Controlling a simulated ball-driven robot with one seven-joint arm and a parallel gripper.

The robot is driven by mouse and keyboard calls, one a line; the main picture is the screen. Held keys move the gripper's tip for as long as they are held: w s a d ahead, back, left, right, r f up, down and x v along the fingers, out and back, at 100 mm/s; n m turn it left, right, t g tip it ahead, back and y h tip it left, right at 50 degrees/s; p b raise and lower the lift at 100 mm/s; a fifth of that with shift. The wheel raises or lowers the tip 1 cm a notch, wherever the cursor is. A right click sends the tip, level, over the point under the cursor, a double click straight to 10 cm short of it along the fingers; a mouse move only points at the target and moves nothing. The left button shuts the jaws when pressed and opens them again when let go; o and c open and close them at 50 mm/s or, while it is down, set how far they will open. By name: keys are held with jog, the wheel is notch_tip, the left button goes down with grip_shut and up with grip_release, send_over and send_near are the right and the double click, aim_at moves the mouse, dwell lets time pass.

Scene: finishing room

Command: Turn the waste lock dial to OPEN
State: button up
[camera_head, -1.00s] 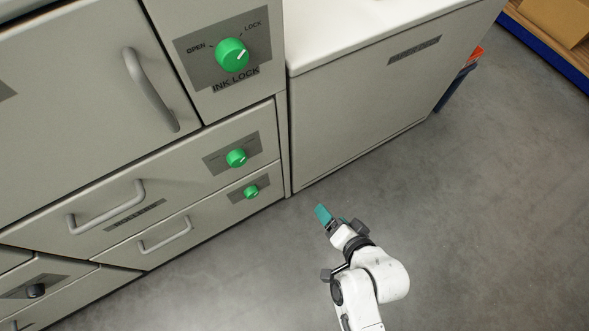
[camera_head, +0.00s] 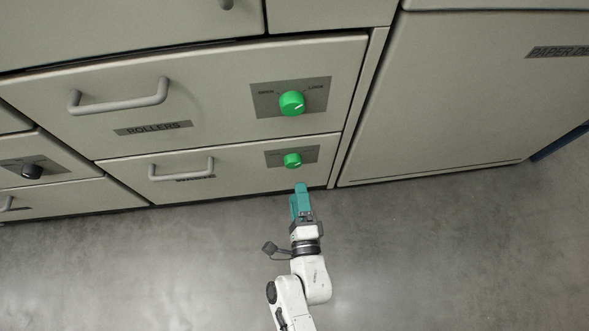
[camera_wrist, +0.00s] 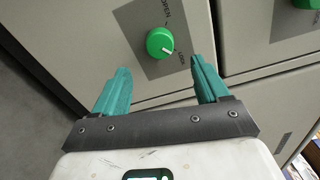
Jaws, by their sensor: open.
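The waste lock dial (camera_head: 292,160) is a round green knob on a grey plate at the right of the lower drawer. The drawer's label (camera_head: 196,178) is partly hidden by its handle and seems to read WASTE. In the wrist view the green dial (camera_wrist: 160,42) lies ahead between the fingers. Its white mark points toward the word LOCK, and OPEN is printed on the plate's other side. My gripper (camera_head: 300,197) is just below the dial in the head view. Its teal fingers (camera_wrist: 160,68) are open, apart from the dial, with nothing between them.
The rollers drawer (camera_head: 220,115) is directly above, with its own green dial (camera_head: 292,102). A black knob (camera_head: 32,171) is at the far left. Bar handles (camera_head: 118,103) stick out from the drawers. A paper cabinet (camera_head: 450,100) stands at right. The grey floor (camera_head: 430,250) is clear.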

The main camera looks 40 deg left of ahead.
aim_at(293, 166)
jog(key=b+x, duration=0.2)
jog(key=x, duration=0.5)
jog(key=shift+f+b, duration=0.15)
jog(key=shift+b, duration=0.25)
jog(key=shift+w+a, duration=0.35)
jog(key=shift+a, duration=0.1)
jog(key=shift+c, duration=0.4)
jog(key=c, duration=1)
jog(key=shift+o, duration=0.2)
